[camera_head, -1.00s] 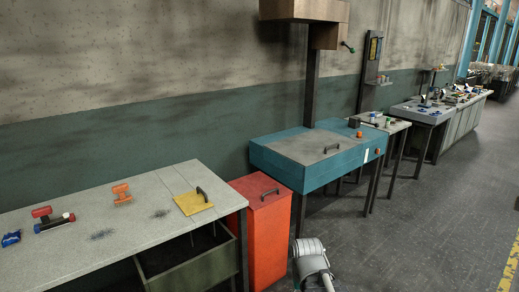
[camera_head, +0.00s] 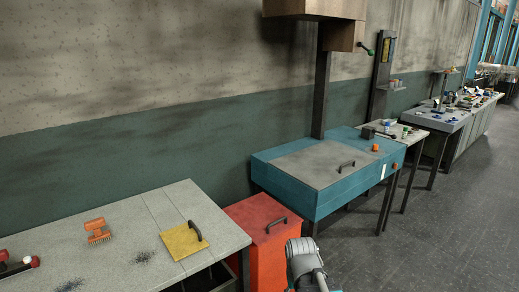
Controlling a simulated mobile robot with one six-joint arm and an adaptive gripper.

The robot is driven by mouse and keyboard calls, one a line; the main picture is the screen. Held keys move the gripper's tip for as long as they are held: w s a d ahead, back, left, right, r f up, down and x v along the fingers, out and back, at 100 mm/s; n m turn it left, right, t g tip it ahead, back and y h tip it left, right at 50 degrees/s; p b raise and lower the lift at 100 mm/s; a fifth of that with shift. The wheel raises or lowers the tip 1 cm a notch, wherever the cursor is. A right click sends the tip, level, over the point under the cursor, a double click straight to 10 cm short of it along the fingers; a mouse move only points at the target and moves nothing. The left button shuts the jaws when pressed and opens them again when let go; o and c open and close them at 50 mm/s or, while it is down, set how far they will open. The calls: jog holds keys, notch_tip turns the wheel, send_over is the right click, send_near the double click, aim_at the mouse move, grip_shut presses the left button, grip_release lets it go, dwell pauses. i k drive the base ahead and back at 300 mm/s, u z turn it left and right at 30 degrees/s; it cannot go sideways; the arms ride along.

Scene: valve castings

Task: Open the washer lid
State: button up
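The washer is a teal box on legs (camera_head: 345,193) against the wall, right of centre in the head view. Its grey flat lid (camera_head: 310,162) lies closed on top, with a dark bar handle (camera_head: 346,166) near the front edge. Part of my arm (camera_head: 303,260) shows at the bottom centre, in front of the washer and apart from it. My gripper's fingers are not visible.
A red bin (camera_head: 262,225) with a handled lid stands left of the washer. A grey workbench (camera_head: 150,215) at left holds a yellow plate (camera_head: 183,240) and an orange brush (camera_head: 98,230). A post with a box stands behind the washer. Floor at right is clear.

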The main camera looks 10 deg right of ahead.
aim_at(319, 167)
jog(key=z, duration=0.2)
jog(key=i, duration=1)
jog(key=z, duration=0.65)
jog(key=i, duration=1.05)
jog(key=z, duration=0.35)
jog(key=k, duration=0.9)
jog(key=z, duration=0.15)
jog(key=i, duration=0.4)
